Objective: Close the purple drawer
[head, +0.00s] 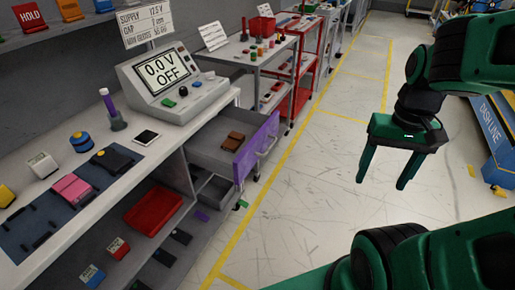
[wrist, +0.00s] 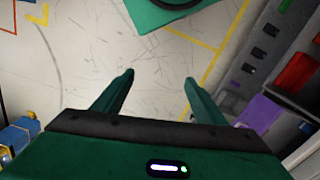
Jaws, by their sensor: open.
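The purple drawer (head: 257,148) stands pulled out from the grey workbench in the head view. Its purple front carries a pale handle (head: 268,147), and a brown item (head: 234,142) lies inside it. A purple panel, apparently the drawer front, also shows at the right of the wrist view (wrist: 258,113). My gripper (head: 381,185) is open and empty, with its two green fingers pointing down over the floor. It is well to the right of the drawer and touches nothing. In the wrist view its fingers (wrist: 158,78) are spread with bare floor between them.
The workbench (head: 152,165) holds a power supply unit (head: 172,82) and several small items; a red tray (head: 153,212) sits on its lower shelf. Carts (head: 245,50) stand behind. A blue DASHLINE stand (head: 492,140) is at the right. The floor between is clear.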

